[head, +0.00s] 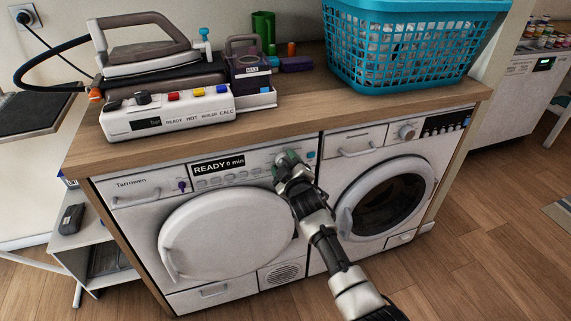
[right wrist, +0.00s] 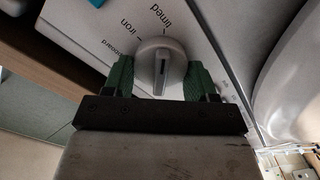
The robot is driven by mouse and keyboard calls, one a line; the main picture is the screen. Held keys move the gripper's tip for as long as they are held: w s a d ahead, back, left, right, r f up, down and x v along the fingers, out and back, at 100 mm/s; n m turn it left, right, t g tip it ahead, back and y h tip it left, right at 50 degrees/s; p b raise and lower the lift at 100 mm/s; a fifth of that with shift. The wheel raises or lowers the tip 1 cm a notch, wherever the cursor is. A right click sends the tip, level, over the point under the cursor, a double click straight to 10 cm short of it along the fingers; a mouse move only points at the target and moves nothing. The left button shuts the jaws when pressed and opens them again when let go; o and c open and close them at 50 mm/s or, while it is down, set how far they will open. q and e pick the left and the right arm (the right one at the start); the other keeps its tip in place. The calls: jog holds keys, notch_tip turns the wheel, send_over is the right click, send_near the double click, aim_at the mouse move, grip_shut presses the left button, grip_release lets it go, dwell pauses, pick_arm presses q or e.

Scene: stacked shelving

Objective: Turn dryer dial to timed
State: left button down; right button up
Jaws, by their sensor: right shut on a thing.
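The dryer (head: 228,235) is the white left-hand machine under the wooden counter, with a closed round door. Its display (head: 218,165) reads "READY 0 min". My right gripper (head: 288,165) is at the dryer's panel, right of the display, and hides most of the dial in the head view. In the right wrist view the pale round dial (right wrist: 161,62) sits between the green fingers of my right gripper (right wrist: 159,78), which are shut on its sides. The labels "timed", "iron" and "cupboard" show around it. The dial's dark mark runs nearly up and down; I cannot tell which label it points at. My left gripper is not in view.
A washer (head: 385,190) with a dark glass door stands right of the dryer. On the counter (head: 300,110) are an iron station (head: 167,112) and a blue laundry basket (head: 400,50). A low shelf (head: 90,235) stands left. The floor in front is clear.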

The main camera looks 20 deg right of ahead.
jog(key=shift+f, duration=0.15)
jog(key=o, duration=0.9)
jog(key=shift+c, duration=0.2)
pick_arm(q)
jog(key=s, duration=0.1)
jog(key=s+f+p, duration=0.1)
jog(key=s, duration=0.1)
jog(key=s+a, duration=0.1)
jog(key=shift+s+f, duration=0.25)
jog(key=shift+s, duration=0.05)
pick_arm(e)
jog(key=s, duration=1.1)
jog(key=shift+d, duration=0.15)
pick_arm(q)
jog(key=shift+p, duration=0.3)
